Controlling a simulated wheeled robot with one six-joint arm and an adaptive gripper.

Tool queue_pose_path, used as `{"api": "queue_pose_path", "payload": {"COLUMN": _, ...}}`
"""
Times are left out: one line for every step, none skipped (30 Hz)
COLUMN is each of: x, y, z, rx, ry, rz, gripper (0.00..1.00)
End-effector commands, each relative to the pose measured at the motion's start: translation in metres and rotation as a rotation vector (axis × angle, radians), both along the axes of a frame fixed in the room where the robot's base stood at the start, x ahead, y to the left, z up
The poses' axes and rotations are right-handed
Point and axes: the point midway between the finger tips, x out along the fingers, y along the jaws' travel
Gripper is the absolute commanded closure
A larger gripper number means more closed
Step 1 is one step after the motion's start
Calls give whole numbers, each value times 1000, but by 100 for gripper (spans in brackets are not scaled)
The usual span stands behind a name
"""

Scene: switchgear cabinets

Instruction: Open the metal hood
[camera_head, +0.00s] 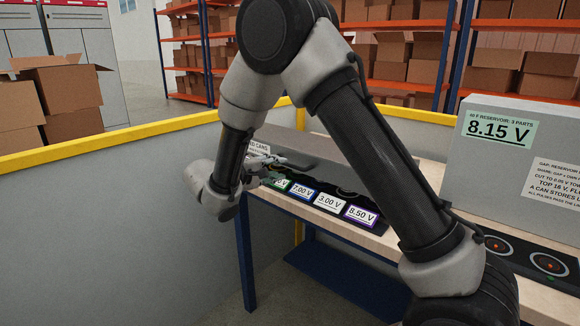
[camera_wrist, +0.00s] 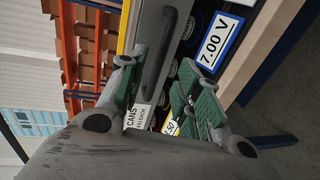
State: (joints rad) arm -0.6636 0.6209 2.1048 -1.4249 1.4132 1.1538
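The metal hood (camera_head: 310,147) is a grey lid lying over a row of dark cans on the workbench, and it looks closed. In the wrist view the hood (camera_wrist: 146,24) carries a long black bar handle (camera_wrist: 165,45). My gripper (camera_head: 272,165) is at the hood's left end, near the handle. In the wrist view my gripper (camera_wrist: 162,68) is open, with its green-padded fingers apart. The near end of the handle appears between the fingers; I cannot tell whether either finger touches it. My arm hides part of the hood and its right end.
Voltage cards, including 7.00 V (camera_head: 301,190) and 8.50 V (camera_head: 360,216), line the bench front. A grey box (camera_head: 510,140) reading 8.15 V and a black panel (camera_head: 535,262) with round fixtures stand right. A yellow-topped partition (camera_head: 120,215) is left. Shelves with cartons stand behind.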

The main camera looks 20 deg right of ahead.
Motion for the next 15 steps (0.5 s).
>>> {"api": "queue_pose_path", "payload": {"x": 4, "y": -8, "z": -2, "rx": -1, "ry": 1, "rz": -5, "gripper": 66}}
{"api": "queue_pose_path", "payload": {"x": 7, "y": -12, "z": -3, "rx": -1, "ry": 1, "rz": -5, "gripper": 66}}
{"api": "queue_pose_path", "payload": {"x": 10, "y": -19, "z": -4, "rx": 0, "ry": 2, "rz": -7, "gripper": 66}}
{"api": "queue_pose_path", "payload": {"x": 13, "y": -23, "z": -5, "rx": 1, "ry": 1, "rz": -7, "gripper": 66}}
{"api": "queue_pose_path", "payload": {"x": 16, "y": -27, "z": -6, "rx": -1, "ry": 1, "rz": -6, "gripper": 66}}
{"api": "queue_pose_path", "payload": {"x": 20, "y": -33, "z": -8, "rx": 1, "ry": 1, "rz": -7, "gripper": 66}}
{"api": "queue_pose_path", "payload": {"x": 22, "y": -37, "z": -9, "rx": 1, "ry": 2, "rz": -6, "gripper": 66}}
{"api": "queue_pose_path", "payload": {"x": 25, "y": -41, "z": -10, "rx": 1, "ry": 2, "rz": -6, "gripper": 66}}
{"api": "queue_pose_path", "payload": {"x": 28, "y": -45, "z": -11, "rx": 1, "ry": 1, "rz": -7, "gripper": 66}}
{"api": "queue_pose_path", "payload": {"x": 30, "y": -48, "z": -11, "rx": 2, "ry": 1, "rz": -6, "gripper": 66}}
{"api": "queue_pose_path", "payload": {"x": 32, "y": -50, "z": -12, "rx": 0, "ry": 1, "rz": -5, "gripper": 66}}
{"api": "queue_pose_path", "payload": {"x": 34, "y": -53, "z": -12, "rx": 0, "ry": 2, "rz": -6, "gripper": 66}}
{"api": "queue_pose_path", "payload": {"x": 35, "y": -55, "z": -13, "rx": 1, "ry": 2, "rz": -6, "gripper": 66}}
{"api": "queue_pose_path", "payload": {"x": 35, "y": -56, "z": -13, "rx": 1, "ry": 2, "rz": -5, "gripper": 66}}
{"api": "queue_pose_path", "payload": {"x": 36, "y": -57, "z": -13, "rx": 1, "ry": 2, "rz": -5, "gripper": 66}}
